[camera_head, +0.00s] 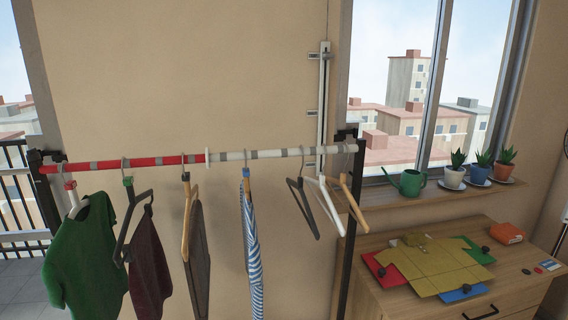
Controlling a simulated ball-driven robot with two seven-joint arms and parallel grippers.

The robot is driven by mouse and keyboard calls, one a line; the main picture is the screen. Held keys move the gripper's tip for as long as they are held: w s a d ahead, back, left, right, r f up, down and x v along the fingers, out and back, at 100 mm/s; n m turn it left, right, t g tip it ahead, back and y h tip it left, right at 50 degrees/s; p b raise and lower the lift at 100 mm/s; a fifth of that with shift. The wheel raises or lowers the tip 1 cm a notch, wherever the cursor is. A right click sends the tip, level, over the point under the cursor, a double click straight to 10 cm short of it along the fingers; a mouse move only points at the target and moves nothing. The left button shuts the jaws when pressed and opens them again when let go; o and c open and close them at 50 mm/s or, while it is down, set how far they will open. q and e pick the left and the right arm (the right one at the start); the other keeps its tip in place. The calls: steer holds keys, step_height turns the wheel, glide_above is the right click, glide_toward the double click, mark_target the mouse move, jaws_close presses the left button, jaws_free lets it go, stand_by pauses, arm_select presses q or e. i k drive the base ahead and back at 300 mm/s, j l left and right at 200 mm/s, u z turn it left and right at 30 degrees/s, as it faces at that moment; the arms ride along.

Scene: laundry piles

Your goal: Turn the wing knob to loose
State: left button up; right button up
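I cannot clearly make out a wing knob. A clothes rail with a red left half (140,163) and a white right half (285,153) runs across the view. Dark fittings sit at its left end (42,160) and at its right end (347,134), too small to tell their shape. A white vertical track (323,100) with small grey brackets is on the wall behind the right half. Neither of my grippers is in view.
A green shirt (82,250), a maroon garment (148,268), a striped cloth (250,255) and several hangers hang from the rail. A wooden dresser (400,302) at right bears a yellow shirt (432,265) on coloured panels. A green watering can (411,182) and potted plants stand on the sill.

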mark_target(33, 154)
steer(key=u, duration=1.35)
steer(key=k, duration=0.05)
